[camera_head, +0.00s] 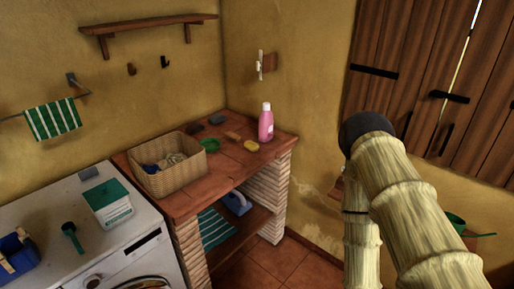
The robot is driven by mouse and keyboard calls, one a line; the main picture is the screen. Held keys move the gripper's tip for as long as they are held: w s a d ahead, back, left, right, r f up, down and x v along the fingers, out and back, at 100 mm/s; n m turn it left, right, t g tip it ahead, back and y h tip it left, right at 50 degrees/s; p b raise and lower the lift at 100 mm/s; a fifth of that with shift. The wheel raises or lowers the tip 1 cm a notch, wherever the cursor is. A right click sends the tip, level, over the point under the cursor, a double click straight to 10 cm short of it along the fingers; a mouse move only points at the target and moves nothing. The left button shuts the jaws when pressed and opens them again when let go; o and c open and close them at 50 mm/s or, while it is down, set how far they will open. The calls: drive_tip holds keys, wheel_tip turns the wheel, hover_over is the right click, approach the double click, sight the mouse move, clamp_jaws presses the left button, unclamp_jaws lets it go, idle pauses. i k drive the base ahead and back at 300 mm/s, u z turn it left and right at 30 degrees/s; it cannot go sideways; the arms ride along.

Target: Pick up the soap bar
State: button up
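A small yellow rounded bar (251,147), which looks like the soap bar, lies on the red tiled top of the brick counter (228,160), near its front right edge. It sits in front of and left of a pink bottle (266,125), with a small gap between them. My arm (400,200) rises at the right of the view, clear of the counter. My gripper is not in view.
A green item (210,145), a brown one (233,136) and dark items (195,128) lie left of and behind the bar. A wicker basket (168,180) stands at the counter's left. A washing machine (60,240) adjoins it.

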sight(252, 146)
drive_tip(key=u, duration=0.3)
drive_tip(key=i, duration=1.3)
drive_tip(key=u, duration=0.05)
